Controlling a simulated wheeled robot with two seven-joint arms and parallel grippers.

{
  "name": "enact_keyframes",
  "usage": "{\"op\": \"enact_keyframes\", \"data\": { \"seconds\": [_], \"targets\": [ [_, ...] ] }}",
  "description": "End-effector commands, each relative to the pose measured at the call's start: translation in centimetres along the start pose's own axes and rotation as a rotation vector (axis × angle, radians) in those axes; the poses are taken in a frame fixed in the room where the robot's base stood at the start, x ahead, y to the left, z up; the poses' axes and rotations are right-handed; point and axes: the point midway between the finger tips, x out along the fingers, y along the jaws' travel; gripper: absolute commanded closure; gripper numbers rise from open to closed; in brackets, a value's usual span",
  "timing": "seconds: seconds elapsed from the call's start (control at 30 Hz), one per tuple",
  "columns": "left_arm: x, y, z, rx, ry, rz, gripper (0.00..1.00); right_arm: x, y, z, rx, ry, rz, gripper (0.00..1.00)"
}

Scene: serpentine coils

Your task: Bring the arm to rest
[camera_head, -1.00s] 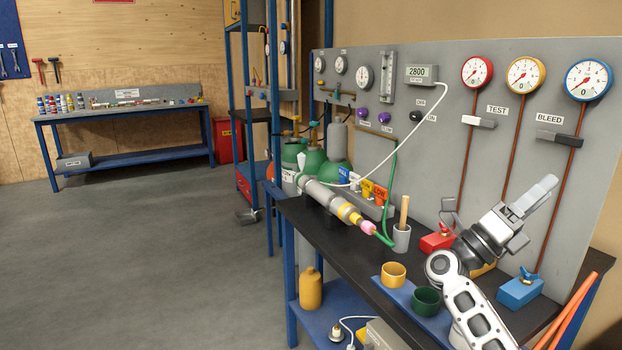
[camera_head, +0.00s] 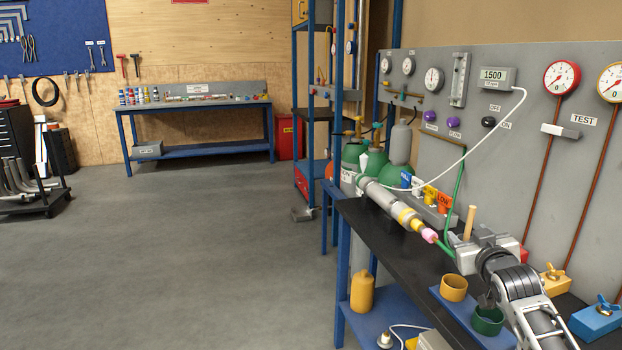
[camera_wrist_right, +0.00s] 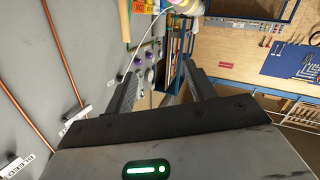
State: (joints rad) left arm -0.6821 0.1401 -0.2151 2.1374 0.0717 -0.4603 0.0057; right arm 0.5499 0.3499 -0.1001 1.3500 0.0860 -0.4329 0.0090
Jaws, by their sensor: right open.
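My right arm comes in at the bottom right in the head view. Its grey gripper (camera_head: 478,250) is over the black bench, in front of the gauge panel. In the right wrist view the two dark fingers of the gripper (camera_wrist_right: 160,78) stand apart with nothing between them. In the head view the gripper hides the foot of a wooden handle (camera_head: 470,222) and the cup around it. My left arm is not in view.
A yellow cup (camera_head: 453,288) and a green cup (camera_head: 487,320) stand on a blue tray close below the arm. A torch-like tube (camera_head: 390,205) with a pink tip lies left of the gripper. The grey panel (camera_head: 540,190) rises behind. Open floor (camera_head: 180,270) lies left.

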Motion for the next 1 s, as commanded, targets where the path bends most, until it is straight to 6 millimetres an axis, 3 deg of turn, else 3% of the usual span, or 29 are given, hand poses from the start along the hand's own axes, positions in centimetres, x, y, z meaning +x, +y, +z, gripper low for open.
{"op": "enact_keyframes", "data": {
  "seconds": [0.03, 0.17, 0.37, 0.47, 0.63, 0.8, 0.9, 1.0],
  "targets": [
    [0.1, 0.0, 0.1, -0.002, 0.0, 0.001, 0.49, -0.4, -0.6, 2.0, -0.029, -0.052, -0.002, 0.45],
    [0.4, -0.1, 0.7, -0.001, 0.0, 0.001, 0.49, -2.8, -4.3, 6.2, -0.022, -0.08, -0.062, 0.45],
    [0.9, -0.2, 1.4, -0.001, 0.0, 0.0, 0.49, -8.0, -10.2, 13.0, -0.005, -0.147, -0.159, 0.45],
    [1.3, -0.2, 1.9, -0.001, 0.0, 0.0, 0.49, -11.8, -13.4, 16.7, 0.014, -0.189, -0.215, 0.45],
    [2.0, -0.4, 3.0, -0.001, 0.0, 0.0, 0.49, -21.1, -19.1, 22.7, 0.08, -0.284, -0.319, 0.45],
    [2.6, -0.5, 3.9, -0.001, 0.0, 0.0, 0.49, -30.4, -22.8, 25.7, 0.167, -0.377, -0.392, 0.45],
    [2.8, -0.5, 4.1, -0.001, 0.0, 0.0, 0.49, -33.9, -23.7, 26.2, 0.205, -0.414, -0.412, 0.45],
    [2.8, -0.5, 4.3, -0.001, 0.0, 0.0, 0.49, -35.8, -24.2, 26.2, 0.227, -0.434, -0.42, 0.45]
  ]
}}
